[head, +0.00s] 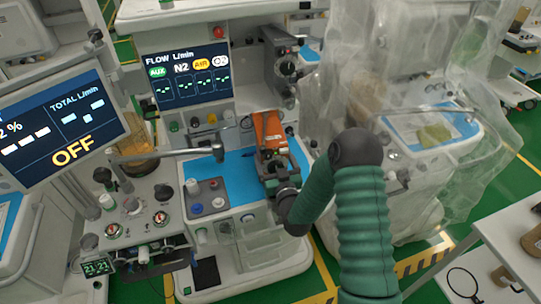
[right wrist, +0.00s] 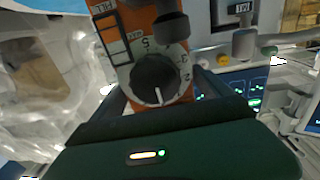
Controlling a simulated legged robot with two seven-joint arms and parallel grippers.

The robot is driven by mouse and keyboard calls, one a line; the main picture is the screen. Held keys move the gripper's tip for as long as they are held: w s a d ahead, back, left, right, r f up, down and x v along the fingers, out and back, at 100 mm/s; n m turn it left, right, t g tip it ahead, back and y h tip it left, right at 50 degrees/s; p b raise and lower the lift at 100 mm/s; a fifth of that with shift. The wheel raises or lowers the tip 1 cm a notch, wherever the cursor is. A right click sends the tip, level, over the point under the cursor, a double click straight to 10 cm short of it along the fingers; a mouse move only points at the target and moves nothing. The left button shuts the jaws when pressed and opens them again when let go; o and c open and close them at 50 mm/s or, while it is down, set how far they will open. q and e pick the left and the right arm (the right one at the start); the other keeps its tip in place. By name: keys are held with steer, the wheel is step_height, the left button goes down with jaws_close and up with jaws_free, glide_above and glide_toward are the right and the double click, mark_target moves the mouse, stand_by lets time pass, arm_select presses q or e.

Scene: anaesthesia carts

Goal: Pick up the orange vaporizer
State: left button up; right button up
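The orange vaporizer (head: 269,129) is over the blue work surface of the middle anaesthesia cart, below its flow screen. My right gripper (head: 273,160) reaches it from the front. In the right wrist view the orange body (right wrist: 112,65), with its dark round dial (right wrist: 156,79) and white scale, sits between the two dark fingers (right wrist: 160,112). The fingers lie close against both sides, and the gripper looks shut on it. Its underside is hidden, so I cannot tell whether it rests on the surface. My left gripper is not in view.
A blue work surface (head: 238,172) lies around the vaporizer, with a grey knob panel (head: 207,197) to its left. A metal arm (head: 170,154) reaches in from the left. A plastic-draped cart (head: 420,90) stands close on the right. An OFF monitor (head: 62,125) is at left.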

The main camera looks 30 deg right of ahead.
steer(key=shift+w+a+f, duration=0.1)
steer(key=shift+w+a, duration=0.15)
steer(key=shift+a, duration=0.2)
steer(key=shift+c, duration=1.1)
steer(key=shift+w+a+f, duration=0.1)
steer(key=shift+w+f, duration=0.05)
steer(key=shift+w, duration=0.1)
steer(key=shift+c, duration=1.2)
steer(key=shift+w+f, duration=0.15)
steer(key=shift+c, duration=1.2)
steer(key=shift+s+d+f, duration=0.1)
steer(key=shift+s+d, duration=0.1)
steer(key=shift+d, duration=0.25)
steer(key=shift+s+d, duration=0.15)
steer(key=shift+d, duration=0.3)
steer(key=c, duration=0.7)
steer(key=shift+c, duration=0.8)
steer(key=shift+w+a, duration=0.1)
steer(key=shift+a, duration=0.05)
steer(key=shift+w+a+r, duration=0.1)
steer(key=shift+r, duration=0.1)
